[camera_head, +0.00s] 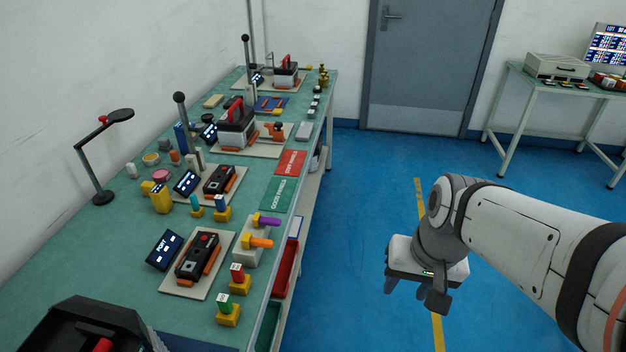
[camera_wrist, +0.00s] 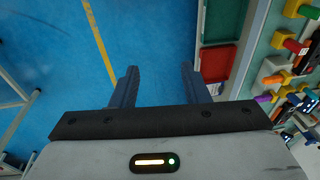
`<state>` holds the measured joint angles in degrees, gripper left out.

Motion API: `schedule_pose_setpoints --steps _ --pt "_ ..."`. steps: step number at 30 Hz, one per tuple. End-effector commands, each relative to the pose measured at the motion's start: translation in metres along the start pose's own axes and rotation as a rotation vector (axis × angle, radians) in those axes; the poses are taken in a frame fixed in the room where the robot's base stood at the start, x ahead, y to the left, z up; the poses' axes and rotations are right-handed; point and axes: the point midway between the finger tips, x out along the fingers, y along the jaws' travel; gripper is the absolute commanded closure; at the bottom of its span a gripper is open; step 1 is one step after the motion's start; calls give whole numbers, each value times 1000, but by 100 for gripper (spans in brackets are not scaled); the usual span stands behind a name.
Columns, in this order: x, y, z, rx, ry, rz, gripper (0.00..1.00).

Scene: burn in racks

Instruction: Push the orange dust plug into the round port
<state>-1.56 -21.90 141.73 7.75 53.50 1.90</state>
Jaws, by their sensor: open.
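The orange dust plug (camera_head: 260,242) lies sideways in a yellow holder on a pale block near the bench's front edge, just below a similar purple plug (camera_head: 266,221). To its left a black device (camera_head: 198,256) lies on a pale board, beside a small screen reading PORT (camera_head: 164,250). Openings show on the device's top, but I cannot make out which is the round port. My gripper (camera_head: 410,289) is open and empty over the blue floor, right of the bench and apart from the plug. Its two fingers (camera_wrist: 160,88) show apart in the wrist view.
The green bench (camera_head: 130,290) carries several boards, clamps and coloured plugs in yellow holders. Red (camera_head: 285,270) and green bins sit under its front edge. A lamp (camera_head: 103,160) stands at the bench's left. The blue floor around my gripper is clear.

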Motion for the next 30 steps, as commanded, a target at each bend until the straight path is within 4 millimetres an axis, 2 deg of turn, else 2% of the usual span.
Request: schedule_pose_setpoints --steps 8,14,18,24,30 --pt "44 -84 -19 371 -379 -315 58" --pt "74 -143 -50 684 -643 -522 58" --pt "99 -176 -79 915 -808 -653 58" --pt "140 -204 -122 1212 -974 -803 58" --pt "167 -212 -146 1378 -1042 -887 58"
